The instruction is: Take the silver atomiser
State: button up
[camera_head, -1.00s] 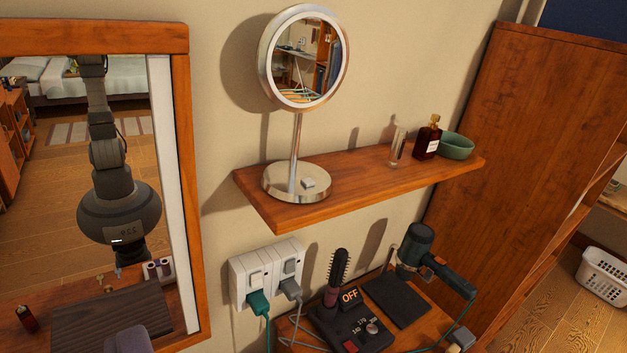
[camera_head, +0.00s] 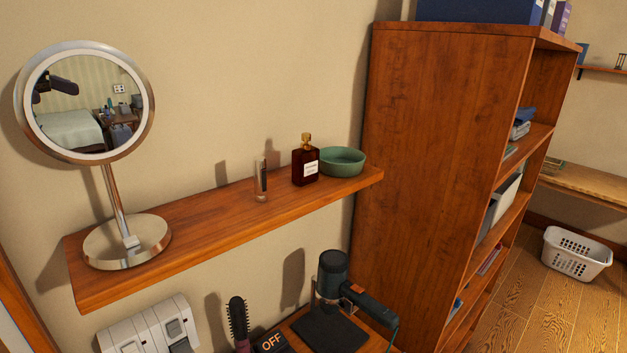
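A slim, upright, glassy-silver vial (camera_head: 261,182) stands on the wooden wall shelf (camera_head: 215,214); it may be the silver atomiser, but it is too small to be sure. A dark red-brown bottle (camera_head: 305,165) with a gold cap and white label stands just right of it. A green bowl (camera_head: 342,162) sits right of the bottle, near the shelf's right end. My gripper is not in view.
A round vanity mirror (camera_head: 85,102) stands on the shelf's left part. Below are a hair dryer (camera_head: 338,278) on a dark stand, a hot brush (camera_head: 239,322) and wall sockets (camera_head: 150,330). A tall wooden bookcase (camera_head: 440,150) stands right. A white basket (camera_head: 577,254) is on the floor.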

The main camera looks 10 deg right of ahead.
aim_at(260, 162)
jog(key=l+u, duration=0.35)
jog(key=l, duration=1.15)
jog(key=i+l+u, duration=0.4)
jog(key=i+l, duration=0.4)
jog(key=i, duration=0.35)
